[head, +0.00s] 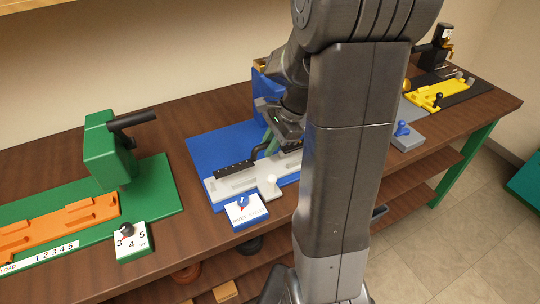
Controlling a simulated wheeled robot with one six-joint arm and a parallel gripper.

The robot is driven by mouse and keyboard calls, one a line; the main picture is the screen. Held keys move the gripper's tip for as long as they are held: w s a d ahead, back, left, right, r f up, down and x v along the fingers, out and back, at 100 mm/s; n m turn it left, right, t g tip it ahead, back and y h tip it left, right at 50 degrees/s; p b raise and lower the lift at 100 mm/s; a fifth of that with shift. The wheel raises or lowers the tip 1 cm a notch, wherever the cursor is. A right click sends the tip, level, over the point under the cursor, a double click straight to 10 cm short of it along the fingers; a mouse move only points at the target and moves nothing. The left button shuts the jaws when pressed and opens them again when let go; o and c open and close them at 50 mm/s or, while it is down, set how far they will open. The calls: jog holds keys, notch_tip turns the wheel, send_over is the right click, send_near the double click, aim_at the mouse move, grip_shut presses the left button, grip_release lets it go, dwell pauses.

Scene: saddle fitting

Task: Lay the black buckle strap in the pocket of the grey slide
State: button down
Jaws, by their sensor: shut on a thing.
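The grey slide (221,189) lies on a blue base in the middle of the bench, partly hidden on its right by my arm. A long black strip with small light dots, which looks like the black buckle strap (235,168), shows along the slide's back left part. I cannot tell whether it is in the pocket or above it. My gripper (273,146) is low over the slide, just right of the strip. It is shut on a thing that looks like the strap. Its fingertips and the grip itself are mostly hidden.
A blue base (207,150) carries the slide, with a blue-and-white dial block (244,210) in front. A green press (108,150) with an orange slide (75,216) stands left. A yellow slide (440,94) and a grey block with a blue knob (405,137) are right.

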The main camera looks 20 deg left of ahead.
aim_at(262, 167)
jog(key=shift+f, duration=2.1)
jog(key=shift+f, duration=0.1)
jog(key=c, duration=1.4)
grip_release()
jog(key=shift+o, duration=0.2)
jog(key=v, duration=1.2)
